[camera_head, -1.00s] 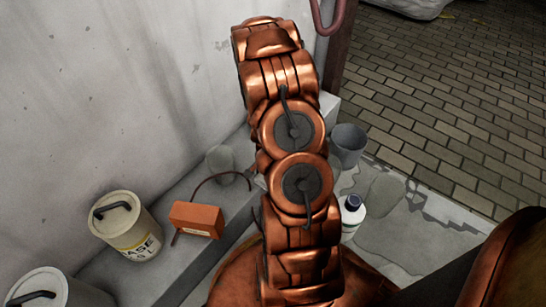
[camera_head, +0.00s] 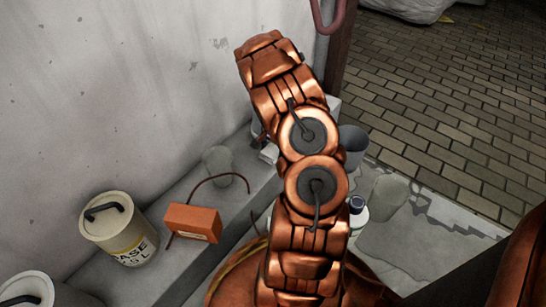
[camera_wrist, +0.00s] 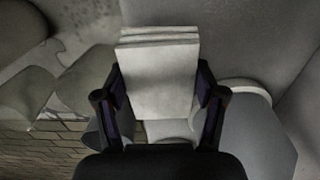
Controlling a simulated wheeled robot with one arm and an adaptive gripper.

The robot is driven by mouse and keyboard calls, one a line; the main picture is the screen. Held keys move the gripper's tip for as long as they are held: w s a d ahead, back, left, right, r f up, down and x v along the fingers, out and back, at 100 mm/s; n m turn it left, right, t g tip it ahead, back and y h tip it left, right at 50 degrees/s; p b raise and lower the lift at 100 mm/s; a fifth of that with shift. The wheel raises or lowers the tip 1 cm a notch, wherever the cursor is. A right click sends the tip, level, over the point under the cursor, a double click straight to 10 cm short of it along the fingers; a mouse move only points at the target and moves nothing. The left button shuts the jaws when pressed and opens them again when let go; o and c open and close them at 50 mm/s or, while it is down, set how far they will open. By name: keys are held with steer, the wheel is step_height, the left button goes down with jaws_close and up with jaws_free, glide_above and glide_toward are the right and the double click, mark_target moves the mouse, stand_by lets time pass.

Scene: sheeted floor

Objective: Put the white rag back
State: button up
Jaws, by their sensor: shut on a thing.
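The white rag (camera_wrist: 160,75) is a folded, layered white block in the middle of the wrist view. My gripper (camera_wrist: 160,100) is shut on it, one dark finger at each side, and the rag stands out past the fingertips. In the head view my copper arm hides the gripper. A small pale patch (camera_head: 268,153) shows at the arm's left edge above the ledge; it may be the rag. Whether the rag touches any surface cannot be told.
A grey ledge (camera_head: 232,196) along the wall bears a translucent cup (camera_head: 218,160), an orange box (camera_head: 192,222) with a cable and a cream bucket (camera_head: 118,235). A grey cup (camera_head: 352,146) and white bottle (camera_head: 357,218) stand right of my arm. A rounded grey object (camera_wrist: 258,135) is close right of the gripper.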

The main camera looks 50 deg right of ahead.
steer(key=shift+w+d, duration=0.15)
steer(key=shift+d, duration=0.05)
steer(key=shift+f+b, duration=1.05)
steer(key=shift+f, duration=0.7)
steer(key=shift+f, duration=0.15)
steer(key=o, duration=1.1)
